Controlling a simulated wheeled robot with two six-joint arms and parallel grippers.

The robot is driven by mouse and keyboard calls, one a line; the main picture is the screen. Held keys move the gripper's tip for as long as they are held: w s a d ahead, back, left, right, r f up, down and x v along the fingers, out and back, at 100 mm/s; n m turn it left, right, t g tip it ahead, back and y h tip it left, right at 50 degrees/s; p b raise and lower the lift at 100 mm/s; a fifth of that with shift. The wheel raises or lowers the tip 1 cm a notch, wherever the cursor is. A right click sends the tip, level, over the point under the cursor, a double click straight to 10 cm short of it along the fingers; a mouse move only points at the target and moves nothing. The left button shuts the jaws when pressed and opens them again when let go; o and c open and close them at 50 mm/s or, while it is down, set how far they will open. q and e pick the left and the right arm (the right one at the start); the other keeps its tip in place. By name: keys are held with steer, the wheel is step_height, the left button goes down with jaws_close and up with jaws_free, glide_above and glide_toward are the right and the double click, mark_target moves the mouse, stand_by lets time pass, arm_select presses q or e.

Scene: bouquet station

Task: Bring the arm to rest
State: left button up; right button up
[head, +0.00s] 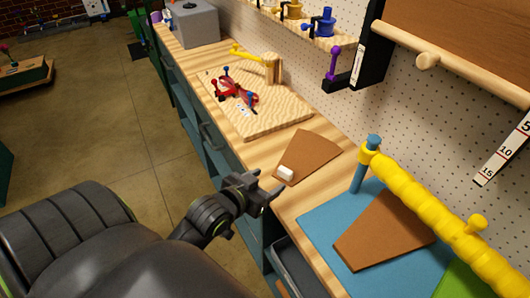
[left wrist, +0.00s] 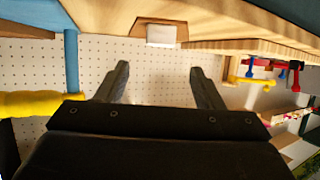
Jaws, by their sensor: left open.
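My left arm reaches in from the lower left of the head view. My left gripper (head: 268,191) is by the front edge of the wooden bench (head: 330,133), beside a brown wedge-shaped sheet with a small white block on it. In the left wrist view the two fingers of my left gripper (left wrist: 159,70) stand wide apart with nothing between them. My right gripper is in neither view.
The brown sheet (head: 311,155) and white block (head: 286,173) lie near the gripper. A blue mat (head: 320,225) with another brown piece (head: 385,232), a yellow roll (head: 420,205) and a blue post (head: 358,178) are right.

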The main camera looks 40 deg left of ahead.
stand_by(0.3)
arm_select(q)
steer(key=s+a+f+g+y, duration=0.1)
steer(key=s+f+g, duration=0.4)
steer(key=s, duration=0.4)
steer(key=s+f+g+y, duration=0.1)
steer(key=s+f+g, duration=0.35)
steer(key=s, duration=0.55)
step_height(320, 180, down, 24)
steer(key=a+g, duration=0.2)
steer(key=s+d+f+h, duration=0.1)
steer(key=s+f, duration=1.3)
steer(key=f, duration=0.2)
steer(key=shift+s+d+f+n+g, duration=0.2)
steer(key=shift+s+d+n+g, duration=0.1)
steer(key=shift+s+d+g, duration=0.05)
